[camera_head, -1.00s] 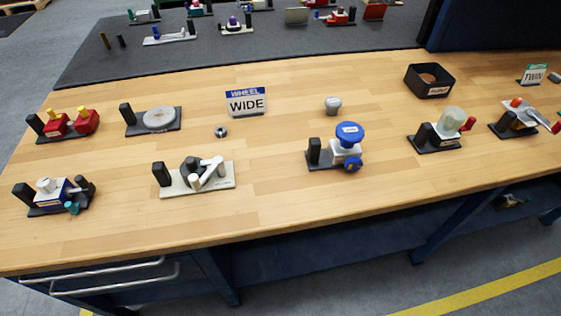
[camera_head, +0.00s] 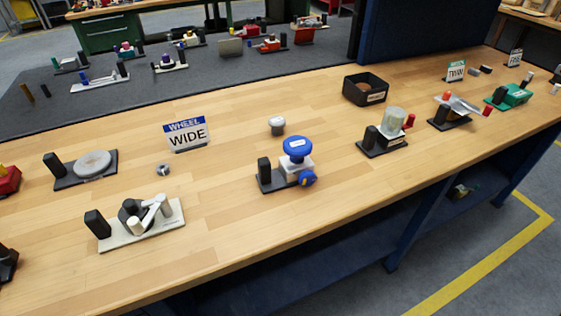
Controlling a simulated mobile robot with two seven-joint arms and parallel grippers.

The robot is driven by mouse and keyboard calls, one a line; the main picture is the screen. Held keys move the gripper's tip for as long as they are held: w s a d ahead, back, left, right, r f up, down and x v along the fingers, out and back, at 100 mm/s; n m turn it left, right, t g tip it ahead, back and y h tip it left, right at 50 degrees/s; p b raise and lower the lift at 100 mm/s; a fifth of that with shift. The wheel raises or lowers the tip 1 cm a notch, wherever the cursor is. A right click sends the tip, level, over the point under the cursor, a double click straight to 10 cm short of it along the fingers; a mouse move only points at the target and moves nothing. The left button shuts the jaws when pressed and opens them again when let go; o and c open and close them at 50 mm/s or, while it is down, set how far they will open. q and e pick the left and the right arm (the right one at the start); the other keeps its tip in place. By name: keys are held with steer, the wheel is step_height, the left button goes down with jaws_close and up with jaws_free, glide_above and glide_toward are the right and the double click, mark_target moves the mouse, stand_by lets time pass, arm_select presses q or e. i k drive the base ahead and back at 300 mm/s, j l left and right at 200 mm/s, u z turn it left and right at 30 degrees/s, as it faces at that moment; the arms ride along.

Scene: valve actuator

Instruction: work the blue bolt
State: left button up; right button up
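The likely target is a valve unit (camera_head: 297,163) standing near the middle of the wooden bench. It has a black base plate, a black upright block at its left, a white body and a blue round wheel (camera_head: 297,148) on top. A smaller blue knob (camera_head: 308,178) sits low at its front right; I cannot tell whether this is the blue bolt. Neither of my grippers shows in the head view.
A "WHEEL WIDE" sign (camera_head: 187,134), a grey knob (camera_head: 277,126) and a black box (camera_head: 366,89) stand behind the valve. A crank unit (camera_head: 142,222) is to its left, a red-handled unit (camera_head: 388,133) to its right. Bench in front is clear.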

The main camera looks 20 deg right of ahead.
mark_target(306, 178)
steer(key=l+u, duration=0.4)
steer(key=i+l+u, duration=0.1)
steer(key=u, duration=0.35)
steer(key=l+u, duration=0.4)
steer(key=k+l+u, duration=0.15)
steer(key=u, duration=0.3)
steer(key=l, duration=0.1)
